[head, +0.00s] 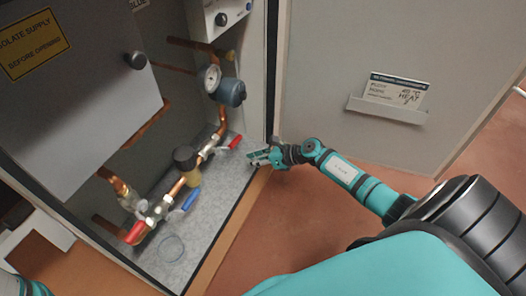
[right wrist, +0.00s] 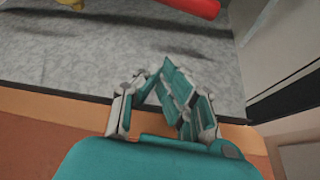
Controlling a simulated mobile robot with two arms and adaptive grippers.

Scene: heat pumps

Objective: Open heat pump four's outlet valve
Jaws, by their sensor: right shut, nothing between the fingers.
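A valve with a red lever (head: 229,145) sits on the copper pipe inside the open cabinet, near the right edge of its floor. My right gripper (head: 256,157) is shut and empty, just right of and below that lever, with a gap between them. In the right wrist view my right gripper (right wrist: 168,72) points over the grey cabinet floor, and a red lever (right wrist: 195,7) shows at the top. A second red lever (head: 136,231) and a blue lever (head: 190,200) are on valves lower left. No label shows which is the outlet valve. My left gripper is out of view.
A pressure gauge (head: 211,78) and a blue-grey round device (head: 231,92) are above the red lever. A black-capped fitting (head: 185,157) stands left. The cabinet door (head: 330,70), with a card holder (head: 385,108), stands open at the right. The grey cabinet floor (head: 205,215) is mostly clear.

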